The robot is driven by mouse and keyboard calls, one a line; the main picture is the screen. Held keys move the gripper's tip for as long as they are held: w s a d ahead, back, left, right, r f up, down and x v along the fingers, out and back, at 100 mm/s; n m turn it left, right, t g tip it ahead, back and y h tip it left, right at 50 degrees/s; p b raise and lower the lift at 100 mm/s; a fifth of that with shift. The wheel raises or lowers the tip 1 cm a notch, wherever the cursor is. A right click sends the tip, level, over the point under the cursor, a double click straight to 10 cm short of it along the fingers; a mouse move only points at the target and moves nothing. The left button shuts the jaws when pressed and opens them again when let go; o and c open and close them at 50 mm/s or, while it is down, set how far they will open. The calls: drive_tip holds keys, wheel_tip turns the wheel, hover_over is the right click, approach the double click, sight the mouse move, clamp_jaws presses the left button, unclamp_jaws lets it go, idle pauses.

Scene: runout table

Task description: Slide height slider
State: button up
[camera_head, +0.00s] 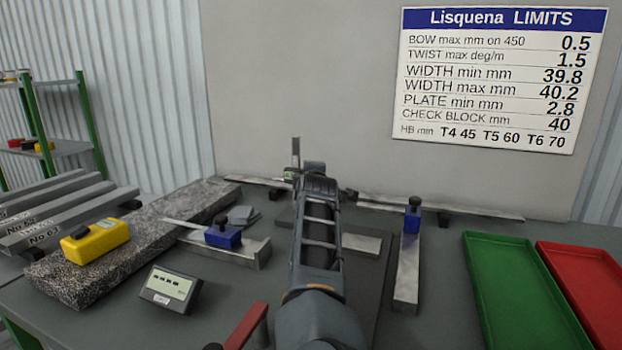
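My arm reaches forward over the middle of the table, and my gripper (312,168) is at its far end near the back wall. The arm hides the fingers, so I cannot tell whether they are open or shut. A thin upright grey post (295,152) rises just left of my gripper; its lower part is hidden. I cannot make out which part is the height slider. A blue block with a black knob (222,235) sits by a metal bar at the left. Another blue block with a black knob (412,220) sits on a metal bar at the right.
A speckled stone slab (80,275) carries a yellow device (96,241). A small display box (170,289) stands in front. Green (505,262) and red (570,262) trays lie at the right. A red handle (246,326) stands near the front. A limits sign (497,75) hangs behind.

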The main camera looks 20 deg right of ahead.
drive_tip(key=shift+c, duration=0.2)
clamp_jaws()
idle(0.4)
